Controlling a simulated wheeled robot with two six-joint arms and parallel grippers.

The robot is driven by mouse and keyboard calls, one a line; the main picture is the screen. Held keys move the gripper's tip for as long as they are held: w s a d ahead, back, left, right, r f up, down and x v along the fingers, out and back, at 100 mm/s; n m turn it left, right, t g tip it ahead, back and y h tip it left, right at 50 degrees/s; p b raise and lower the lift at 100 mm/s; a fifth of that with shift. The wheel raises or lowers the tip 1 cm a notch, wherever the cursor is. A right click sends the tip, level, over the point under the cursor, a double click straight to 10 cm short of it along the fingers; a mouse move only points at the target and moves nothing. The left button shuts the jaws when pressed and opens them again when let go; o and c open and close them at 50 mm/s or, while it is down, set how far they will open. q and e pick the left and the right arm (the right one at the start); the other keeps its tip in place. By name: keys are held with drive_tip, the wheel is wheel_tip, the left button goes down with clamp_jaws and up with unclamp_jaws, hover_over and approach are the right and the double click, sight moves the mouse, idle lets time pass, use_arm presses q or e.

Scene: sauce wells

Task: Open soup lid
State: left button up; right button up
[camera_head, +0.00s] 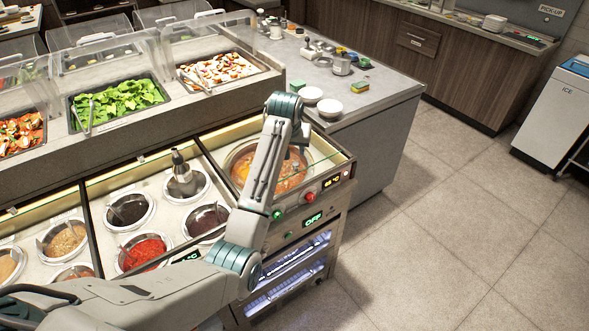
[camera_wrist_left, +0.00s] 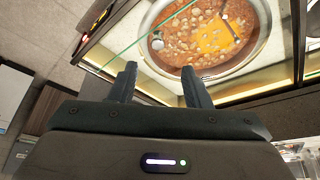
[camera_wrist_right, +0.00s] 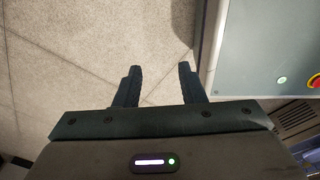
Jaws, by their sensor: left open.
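The soup well (camera_head: 240,150) is at the right end of the counter, a round metal pot of orange-brown soup with a yellow patch. A clear pane with a greenish edge (camera_wrist_left: 140,40) lies across the well in the left wrist view. I take it as the lid and cannot tell whether it is raised at all. My left gripper (camera_wrist_left: 158,70) is open and empty, close to the well's rim; in the head view my own arm mostly hides it and part of the soup. My right gripper (camera_wrist_right: 160,68) is open and empty over the floor, beside a cabinet side.
Sauce wells (camera_head: 130,210) with metal rims fill the counter to the left. Trays of greens (camera_head: 120,100) and other food stand behind under clear guards. A grey side counter (camera_head: 385,90) holds white bowls (camera_head: 330,107). Open tiled floor lies to the right.

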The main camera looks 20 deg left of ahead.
use_arm(q)
drive_tip(key=p, duration=0.2)
hover_over(295, 164)
drive_tip(key=s, duration=0.2)
wheel_tip(295, 164, down, 5)
drive_tip(key=x, duration=0.4)
drive_tip(key=shift+s+d+f+p, duration=0.15)
drive_tip(key=shift+d+f+p, duration=0.05)
drive_tip(key=shift+f+p, duration=0.1)
drive_tip(key=shift+w+f, duration=0.2)
drive_tip(key=shift+f, duration=0.25)
clamp_jaws()
use_arm(e)
drive_tip(key=r, duration=0.1)
drive_tip(key=w, duration=0.1)
drive_tip(key=r, duration=0.1)
drive_tip(key=shift+w+d+r, duration=0.15)
drive_tip(key=shift+d+r, duration=0.15)
